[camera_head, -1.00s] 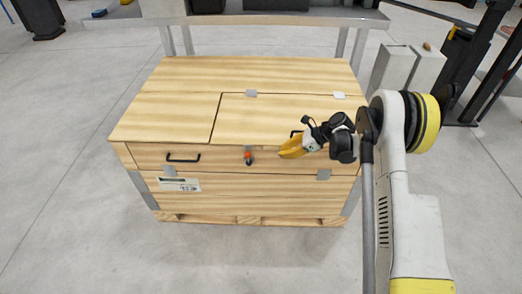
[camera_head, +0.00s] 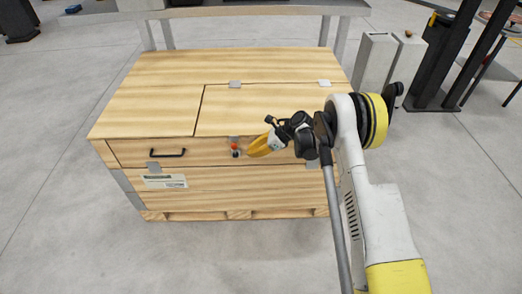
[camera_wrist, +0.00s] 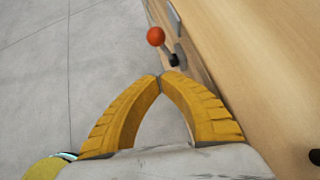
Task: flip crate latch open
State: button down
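The wooden crate (camera_head: 150,78) stands ahead, with a hinged lid panel (camera_head: 245,110) lying shut on its top right. The latch (camera_head: 235,149) is a small grey fitting with an orange-red ball knob on the crate's front face. In the wrist view the latch knob (camera_wrist: 155,36) sits just beyond the fingertips, with a dark lever behind it. My gripper (camera_head: 252,153) has yellow fingers and is just right of the latch. In the wrist view the fingertips of my gripper (camera_wrist: 160,80) meet, with nothing between them. They appear close to the lever base, but I cannot tell if they touch.
A black handle (camera_head: 168,153) and a white label (camera_head: 165,181) are on the crate's front left. A metal table (camera_head: 250,10) stands behind the crate. Grey box-like posts (camera_head: 375,62) stand at the back right. The floor left of the crate is clear.

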aim_at(235, 151)
jog(key=shift+w+a+b, duration=0.25)
jog(key=shift+a+b, duration=0.1)
jog(key=shift+a, duration=0.7)
jog(key=shift+w+a+b, duration=0.2)
jog(key=shift+a+b, duration=0.15)
jog(key=shift+a, duration=0.65)
jog(key=shift+r, duration=0.15)
